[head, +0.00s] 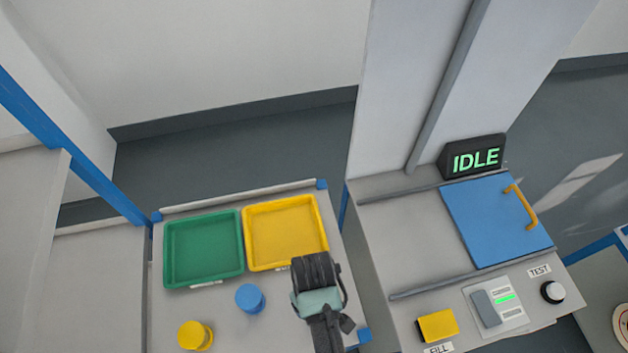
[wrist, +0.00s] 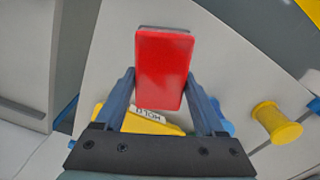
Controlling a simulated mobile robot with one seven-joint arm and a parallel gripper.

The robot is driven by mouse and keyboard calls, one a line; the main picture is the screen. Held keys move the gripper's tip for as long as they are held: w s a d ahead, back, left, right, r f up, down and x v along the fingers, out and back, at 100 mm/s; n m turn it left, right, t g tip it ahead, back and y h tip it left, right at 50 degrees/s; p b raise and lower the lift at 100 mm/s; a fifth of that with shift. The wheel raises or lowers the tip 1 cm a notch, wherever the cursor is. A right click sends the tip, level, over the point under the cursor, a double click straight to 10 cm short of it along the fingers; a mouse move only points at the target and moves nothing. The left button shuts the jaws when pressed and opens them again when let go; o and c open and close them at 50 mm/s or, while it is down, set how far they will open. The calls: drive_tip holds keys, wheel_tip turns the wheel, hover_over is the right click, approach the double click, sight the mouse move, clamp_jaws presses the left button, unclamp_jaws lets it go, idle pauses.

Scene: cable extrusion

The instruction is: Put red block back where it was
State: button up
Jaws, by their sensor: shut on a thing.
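The red block (wrist: 162,68) shows in the wrist view, upright in the picture, between the two blue-grey fingers of my gripper (wrist: 163,92). My gripper is shut on it. In the head view my gripper (head: 317,288) is over the table's right part, just below the yellow tray (head: 286,233). The red block cannot be seen in the head view; my gripper and wrist hide it. The yellow tray and the green tray (head: 204,248) both look empty.
A blue spool (head: 250,298) and a yellow spool (head: 195,335) stand on the table in front of the trays. To the right is a machine with a blue lid (head: 497,221), an "IDLE" display (head: 474,158), a yellow block (head: 437,326) and a test knob (head: 552,291).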

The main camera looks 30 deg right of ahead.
drive_tip(key=shift+f, duration=2.35)
drive_tip(key=shift+f, duration=0.1)
drive_tip(key=o, duration=1.2)
drive_tip(key=shift+c, duration=0.2)
wheel_tip(320, 180, up, 12)
drive_tip(key=shift+r, duration=0.15)
